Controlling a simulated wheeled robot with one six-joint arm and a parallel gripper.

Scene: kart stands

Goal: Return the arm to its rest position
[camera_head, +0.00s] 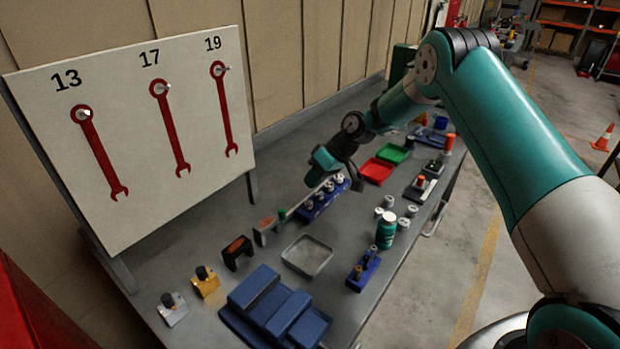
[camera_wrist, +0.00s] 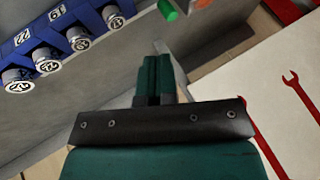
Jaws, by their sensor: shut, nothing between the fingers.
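My arm (camera_head: 510,130) is teal and grey and reaches from the lower right up and over the workbench. My gripper (camera_head: 312,180) is above the bench, beside a blue socket rack (camera_head: 322,205). In the wrist view my gripper (camera_wrist: 158,75) has its teal fingers together with nothing between them. The blue rack (camera_wrist: 40,50) with numbered sockets shows at the upper left there. A green cylinder (camera_wrist: 167,10) is near the top.
A white board (camera_head: 150,160) with red wrenches marked 13, 17 and 19 stands at the left. The bench holds an empty tray (camera_head: 290,258), blue blocks (camera_head: 262,317), a green bottle (camera_head: 386,232), a red tray (camera_head: 376,171) and a green tray (camera_head: 393,153). Open floor lies right.

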